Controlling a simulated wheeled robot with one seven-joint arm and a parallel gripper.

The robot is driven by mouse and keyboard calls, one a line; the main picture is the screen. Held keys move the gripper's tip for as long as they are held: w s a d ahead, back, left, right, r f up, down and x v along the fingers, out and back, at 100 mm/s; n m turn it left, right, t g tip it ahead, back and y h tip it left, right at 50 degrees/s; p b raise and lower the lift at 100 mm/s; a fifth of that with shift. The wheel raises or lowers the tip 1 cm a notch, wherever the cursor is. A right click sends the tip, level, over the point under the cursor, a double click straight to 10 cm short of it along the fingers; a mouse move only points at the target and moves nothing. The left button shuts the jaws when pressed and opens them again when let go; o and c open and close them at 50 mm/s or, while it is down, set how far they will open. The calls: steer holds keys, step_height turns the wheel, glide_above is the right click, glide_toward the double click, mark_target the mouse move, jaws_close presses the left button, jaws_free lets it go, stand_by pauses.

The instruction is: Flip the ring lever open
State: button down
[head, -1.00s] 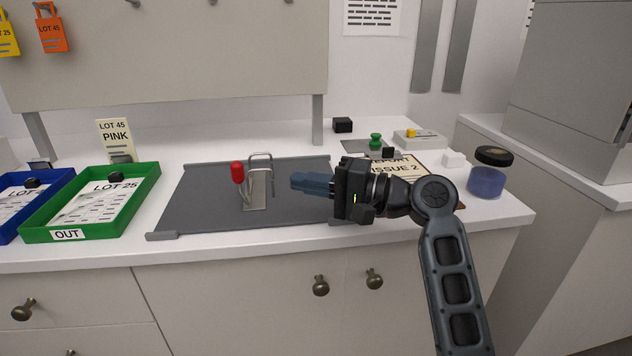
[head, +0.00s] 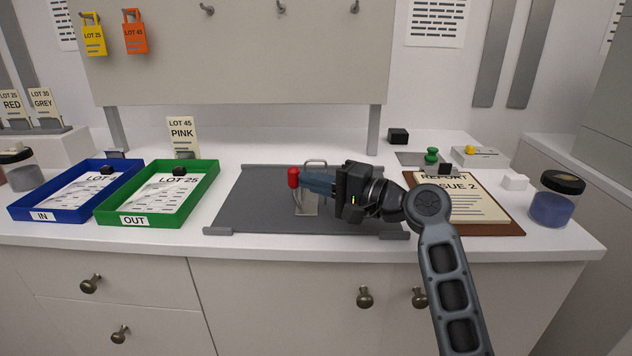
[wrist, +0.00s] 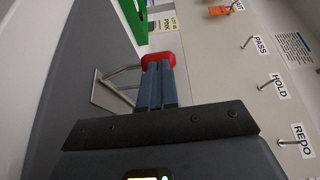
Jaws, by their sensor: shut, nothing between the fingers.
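The ring lever is a bent metal wire piece with a red knob (head: 293,177), standing on a small metal plate (head: 307,207) on the dark grey mat (head: 253,212). My gripper (head: 305,182) is shut and empty. It points left, with its fingertips at or just beside the red knob. In the wrist view the blue fingers (wrist: 157,66) end at the red knob (wrist: 158,60), and the wire (wrist: 120,80) shows left of them. Whether the tips touch the knob I cannot tell. The fingers hide part of the wire in the head view.
A green OUT tray (head: 203,199) and a blue IN tray (head: 27,207) stand to the left. A clipboard (head: 507,224), a white block (head: 515,182) and a dark-lidded jar (head: 555,205) are to the right. A hanging board (head: 230,60) is behind the mat.

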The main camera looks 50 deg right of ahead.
steer(key=shift+r, duration=0.1)
steer(key=g+p, duration=0.1)
steer(key=p, duration=0.2)
steer(key=shift+w+a+r+n, duration=0.3)
steer(key=shift+r, duration=0.05)
steer(key=p, duration=0.2)
steer(key=w+g+p, duration=0.1)
steer(key=p, duration=0.1)
steer(key=shift+a+r+n+h, duration=0.2)
steer(key=shift+a+n+h, duration=0.1)
steer(key=shift+a+h, duration=0.1)
steer(key=w+a+p, duration=0.1)
steer(key=w+a+f+p, duration=0.1)
steer(key=shift+w+p, duration=0.25)
steer(key=shift+p, duration=0.05)
steer(key=shift+w+a+f+p, duration=0.15)
steer(key=shift+w+a+f, duration=0.2)
steer(key=shift+w, duration=0.15)
steer(key=shift+w+a+f+p, duration=0.15)
steer(key=shift+w+a+f, duration=0.2)
steer(key=shift+w, duration=0.1)
steer(key=shift+w+a+f, duration=0.1)
